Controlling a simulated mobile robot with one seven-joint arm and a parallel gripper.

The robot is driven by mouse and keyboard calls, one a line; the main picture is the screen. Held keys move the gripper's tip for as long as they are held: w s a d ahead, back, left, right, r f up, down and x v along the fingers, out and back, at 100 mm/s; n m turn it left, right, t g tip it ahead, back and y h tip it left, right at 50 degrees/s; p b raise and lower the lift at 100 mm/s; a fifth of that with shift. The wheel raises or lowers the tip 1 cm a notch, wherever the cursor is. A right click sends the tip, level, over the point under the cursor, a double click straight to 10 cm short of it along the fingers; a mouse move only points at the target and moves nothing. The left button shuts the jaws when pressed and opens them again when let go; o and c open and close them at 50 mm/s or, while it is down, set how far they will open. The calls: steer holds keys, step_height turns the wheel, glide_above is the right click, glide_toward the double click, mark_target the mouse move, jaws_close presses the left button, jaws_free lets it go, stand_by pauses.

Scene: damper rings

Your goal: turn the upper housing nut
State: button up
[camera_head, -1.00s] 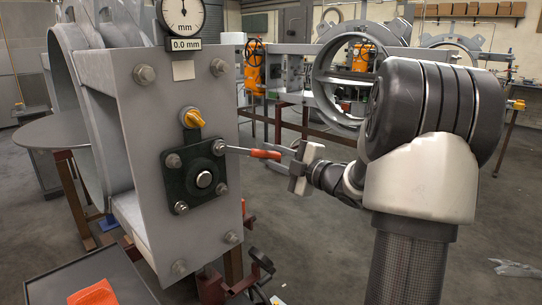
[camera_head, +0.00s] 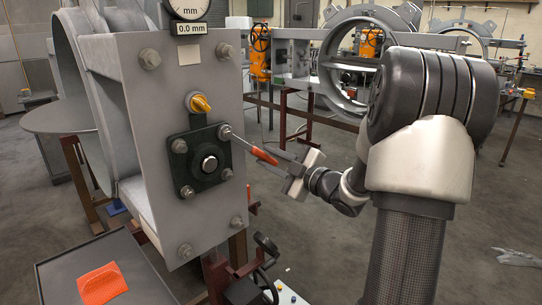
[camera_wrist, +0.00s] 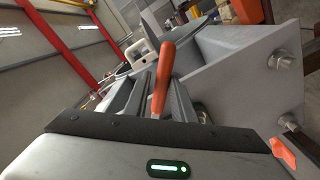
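The dark green bearing housing (camera_head: 198,173) is bolted to a grey plate (camera_head: 222,90), with a round shaft end in its middle and nuts at its corners. The upper right nut (camera_head: 224,131) has the end of an orange-handled wrench (camera_head: 262,154) at it. Whether the wrench is fully seated on it is too small to tell. The upper left nut (camera_head: 179,146) is bare. My gripper (camera_head: 280,161) is right of the housing, shut on the wrench handle, which slopes down to the right. The handle (camera_wrist: 162,75) stands between my fingers in the wrist view.
An orange cloth (camera_head: 101,284) lies on a dark tray (camera_head: 150,285) at lower left.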

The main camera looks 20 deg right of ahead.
steer(key=shift+s+a+f+m, duration=0.25)
steer(key=shift+a+f+m, duration=0.45)
steer(key=shift+m, duration=0.05)
steer(key=shift+s+a+f+m, duration=0.25)
steer(key=shift+a+f+m, duration=0.4)
steer(key=shift+m, duration=0.1)
steer(key=shift+s+a+f+m+p, duration=0.25)
steer(key=shift+a+f+m, duration=0.1)
steer(key=shift+a+m, duration=0.25)
steer(key=shift+s+a+f+m+p, duration=0.2)
steer(key=shift+a+f+m, duration=0.15)
steer(key=shift+a+m, duration=0.3)
steer(key=shift+s+a+f+m+p, duration=0.15)
steer(key=shift+s+a+f+m, duration=0.2)
steer(key=shift+a, duration=0.35)
steer(key=shift+w, duration=0.1)
steer(key=shift+a, duration=0.1)
steer(key=shift+s+a+f+m+p, duration=0.15)
steer(key=shift+s+a+m+p, duration=0.1)
steer(key=shift+a+m, duration=0.4)
steer(key=shift+s+a+f+m+p, duration=0.1)
steer(key=shift+s+a+m+p, duration=0.15)
steer(key=shift+a+m, duration=0.4)
steer(key=shift+s+a+f+m+p, duration=0.25)
steer(key=shift+a+m, duration=0.25)
steer(key=shift+a, duration=0.3)
steer(key=shift+r, duration=0.1)
